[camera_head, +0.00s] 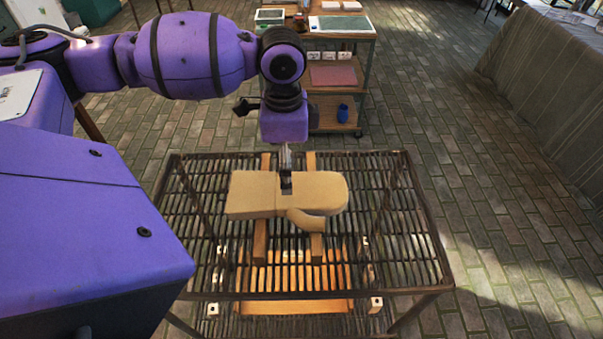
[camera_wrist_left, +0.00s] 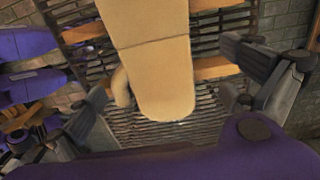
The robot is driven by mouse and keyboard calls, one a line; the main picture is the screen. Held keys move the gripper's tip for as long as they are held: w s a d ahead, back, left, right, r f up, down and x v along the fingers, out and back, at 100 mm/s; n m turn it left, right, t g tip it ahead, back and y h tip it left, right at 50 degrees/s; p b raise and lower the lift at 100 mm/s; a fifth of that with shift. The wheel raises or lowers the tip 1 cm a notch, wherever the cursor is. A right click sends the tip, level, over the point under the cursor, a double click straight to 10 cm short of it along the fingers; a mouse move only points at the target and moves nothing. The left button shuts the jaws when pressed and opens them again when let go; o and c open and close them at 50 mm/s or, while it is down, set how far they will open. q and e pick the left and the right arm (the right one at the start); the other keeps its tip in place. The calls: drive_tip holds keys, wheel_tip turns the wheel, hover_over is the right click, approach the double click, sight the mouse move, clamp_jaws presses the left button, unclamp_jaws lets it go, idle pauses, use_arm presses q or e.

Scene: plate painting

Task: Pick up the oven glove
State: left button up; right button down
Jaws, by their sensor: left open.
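The oven glove (camera_head: 255,195) is tan and lies flat across wooden bars on the dark metal rack (camera_head: 400,225). Its thumb points toward the front of the rack in the head view. It also shows in the left wrist view (camera_wrist_left: 160,65), its rounded end between the spread fingers. My left gripper (camera_head: 286,185) points down over the middle of the glove in the head view. In the left wrist view my left gripper (camera_wrist_left: 170,105) is open, with one finger on each side of the glove. Whether the fingers touch the glove cannot be told.
A wooden board (camera_head: 295,307) lies on a lower level of the rack. A shelf cart (camera_head: 350,90) with trays and a blue item (camera_head: 343,113) stands behind. A cloth-covered table (camera_head: 545,80) is at the right. The brick floor right of the rack is clear.

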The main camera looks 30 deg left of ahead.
use_arm(q)
drive_tip(key=shift+s+f, duration=0.25)
drive_tip(key=shift+f, duration=0.25)
drive_tip(key=shift+s+f, duration=0.2)
drive_tip(key=shift+f, duration=0.6)
drive_tip(key=f, duration=0.4)
drive_tip(key=shift+w+d+f, duration=0.15)
drive_tip(key=shift+d+f, duration=0.05)
drive_tip(key=shift+f, duration=0.1)
drive_tip(key=c, duration=0.9)
drive_tip(key=shift+c, duration=1)
use_arm(e)
drive_tip(key=shift+s+d+f, duration=0.1)
drive_tip(key=shift+s+f, duration=0.05)
drive_tip(key=shift+s, duration=0.3)
drive_tip(key=shift+s+d+f, duration=0.1)
drive_tip(key=shift+s+f, duration=0.05)
drive_tip(key=shift+s, duration=0.3)
